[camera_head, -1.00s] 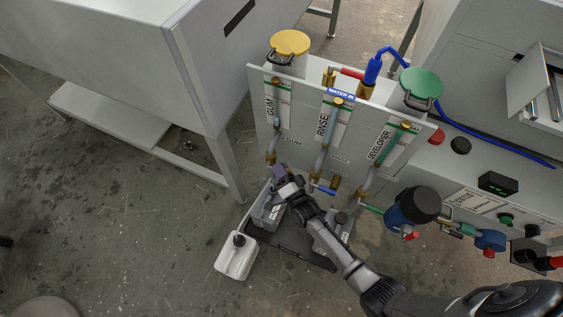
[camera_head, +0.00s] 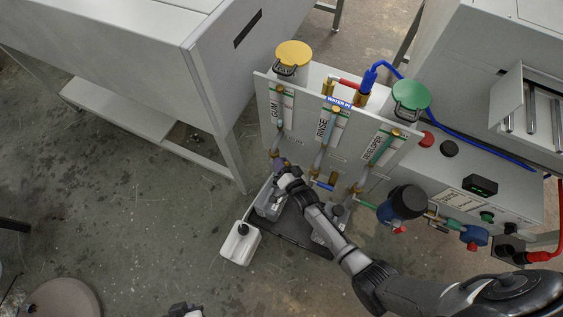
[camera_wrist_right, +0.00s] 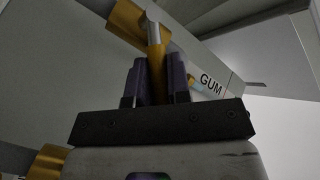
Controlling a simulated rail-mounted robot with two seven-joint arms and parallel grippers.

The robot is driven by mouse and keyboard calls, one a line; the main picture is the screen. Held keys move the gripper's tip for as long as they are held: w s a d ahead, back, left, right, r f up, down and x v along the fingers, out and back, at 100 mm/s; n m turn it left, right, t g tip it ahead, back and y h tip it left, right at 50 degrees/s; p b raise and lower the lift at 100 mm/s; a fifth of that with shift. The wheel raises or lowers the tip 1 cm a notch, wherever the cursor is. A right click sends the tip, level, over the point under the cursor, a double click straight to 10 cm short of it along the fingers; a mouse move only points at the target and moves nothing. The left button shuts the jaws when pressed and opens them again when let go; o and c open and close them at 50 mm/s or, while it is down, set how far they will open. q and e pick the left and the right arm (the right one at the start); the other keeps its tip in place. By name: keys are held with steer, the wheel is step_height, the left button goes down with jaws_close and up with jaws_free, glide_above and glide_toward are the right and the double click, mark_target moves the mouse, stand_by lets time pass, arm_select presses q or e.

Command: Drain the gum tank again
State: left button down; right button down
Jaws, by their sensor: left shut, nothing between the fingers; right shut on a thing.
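The gum tank has a yellow lid (camera_head: 293,54) and a gauge panel labelled GUM (camera_head: 276,112). Below its tube is the brass gum drain valve (camera_head: 274,153). My right gripper (camera_head: 281,166) is at this valve. In the right wrist view its purple fingers (camera_wrist_right: 156,80) are shut on a yellow-brass valve handle (camera_wrist_right: 157,62) beside the GUM label (camera_wrist_right: 211,84). A grey container (camera_head: 270,201) stands below the valve, partly hidden by my right arm. I cannot see any liquid flowing. My left gripper (camera_head: 186,310) is shut and empty at the bottom edge, mostly cut off.
A white jug (camera_head: 240,244) with a black cap stands beside the black floor tray (camera_head: 305,243). Rinse valve (camera_head: 326,181) and developer tank (camera_head: 411,94) are to the right. A grey machine (camera_head: 130,60) on legs is at upper left. The left floor is mostly clear.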

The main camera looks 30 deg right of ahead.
steer(key=c, duration=1.1)
jaws_free()
steer(key=shift+s+r, duration=0.1)
steer(key=shift+s, duration=0.15)
steer(key=s+p, duration=0.1)
steer(key=s, duration=0.3)
steer(key=s+p, duration=0.2)
steer(key=s, duration=0.2)
steer(key=s+r+p, duration=0.1)
steer(key=s, duration=0.4)
steer(key=shift+s+d, duration=0.1)
steer(key=shift+d, duration=0.25)
